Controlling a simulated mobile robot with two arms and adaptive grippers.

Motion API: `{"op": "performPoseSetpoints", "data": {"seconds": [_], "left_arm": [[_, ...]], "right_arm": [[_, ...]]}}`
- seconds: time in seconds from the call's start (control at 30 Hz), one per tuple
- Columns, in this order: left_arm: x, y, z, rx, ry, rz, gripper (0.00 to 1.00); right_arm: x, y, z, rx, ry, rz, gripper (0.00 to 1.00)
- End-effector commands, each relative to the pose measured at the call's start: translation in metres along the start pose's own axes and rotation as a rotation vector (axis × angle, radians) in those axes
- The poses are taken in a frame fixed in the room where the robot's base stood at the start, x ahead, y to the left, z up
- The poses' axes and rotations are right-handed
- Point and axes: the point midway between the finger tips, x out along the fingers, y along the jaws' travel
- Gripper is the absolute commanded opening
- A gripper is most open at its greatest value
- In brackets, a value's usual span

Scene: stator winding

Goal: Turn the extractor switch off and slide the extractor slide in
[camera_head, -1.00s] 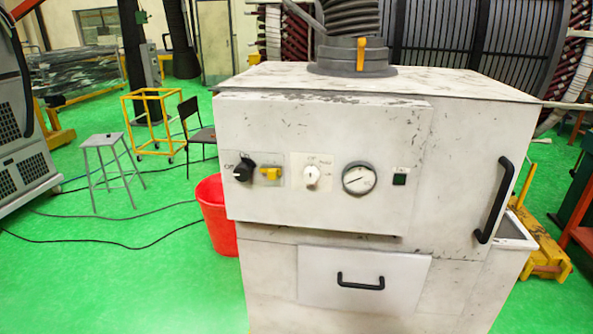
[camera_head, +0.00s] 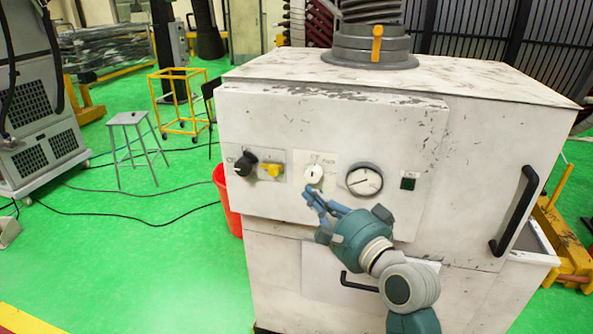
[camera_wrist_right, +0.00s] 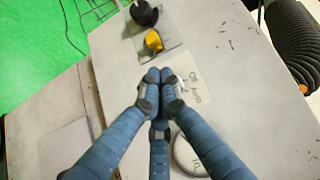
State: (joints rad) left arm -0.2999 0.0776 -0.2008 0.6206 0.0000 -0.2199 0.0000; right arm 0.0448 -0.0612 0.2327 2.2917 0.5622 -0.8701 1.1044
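The white rotary switch (camera_head: 313,174) sits on the front panel of the pale cabinet, left of the round gauge. Which way it points is too small to tell. The yellow slide tab (camera_head: 377,45) stands upright on the grey duct collar on top of the cabinet. My right gripper (camera_head: 309,191) is just below the white switch in the head view. In the right wrist view its blue fingertips (camera_wrist_right: 159,76) are together, over the panel beside the printed label; they hide the switch there. Whether they touch it I cannot tell. My left gripper is not in view.
A black knob (camera_head: 243,164) and a yellow knob (camera_head: 271,170) are left of the switch. The gauge (camera_head: 364,180) is close on its right. A black door handle (camera_head: 515,211) sticks out at right. A red bin (camera_head: 228,201) stands beside the cabinet on the left.

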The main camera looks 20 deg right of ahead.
Motion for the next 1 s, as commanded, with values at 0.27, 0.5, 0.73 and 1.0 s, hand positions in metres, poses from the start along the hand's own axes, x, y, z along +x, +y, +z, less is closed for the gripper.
{"op": "performPoseSetpoints", "data": {"seconds": [0.27, 0.5, 0.73, 1.0], "left_arm": [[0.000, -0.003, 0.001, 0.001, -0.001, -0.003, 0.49], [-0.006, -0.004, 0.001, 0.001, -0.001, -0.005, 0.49], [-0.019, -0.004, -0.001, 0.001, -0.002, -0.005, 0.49], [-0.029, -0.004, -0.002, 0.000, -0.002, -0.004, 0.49]], "right_arm": [[-0.001, -0.003, 0.000, 0.004, -0.001, -0.005, 0.00], [0.012, -0.005, 0.000, 0.004, -0.002, -0.005, 0.00], [0.054, -0.006, 0.001, 0.004, -0.002, -0.004, 0.00], [0.092, -0.005, 0.001, 0.002, -0.002, -0.005, 0.00]]}}
